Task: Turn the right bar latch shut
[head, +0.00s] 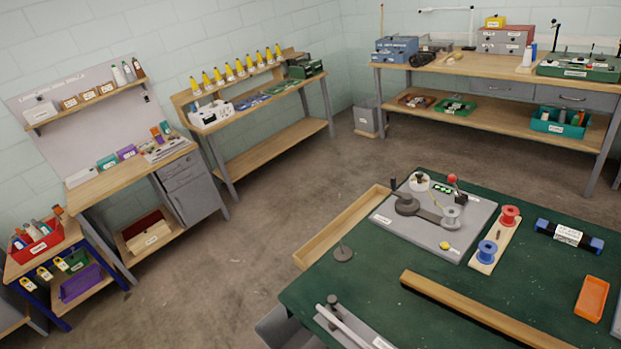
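My gripper is not in view. At the bottom of the frame, a grey plate (368,334) with a pale rod (342,328) lies on the green worktable (375,270). A dark upright fitting (332,306) stands at the rod's far left end; it may be a latch, but I cannot tell. The near right end of the plate and rod is cut off by the frame edge. No part that I can clearly name as the right bar latch shows, and whether it is open or shut cannot be seen.
The worktable also holds a wooden bar (478,314), a grey board (393,222) with a lever fixture, a red spool (510,215), a blue spool (487,250) and an orange tray (591,298). Benches line the walls. The brown floor (235,260) left of the worktable is clear.

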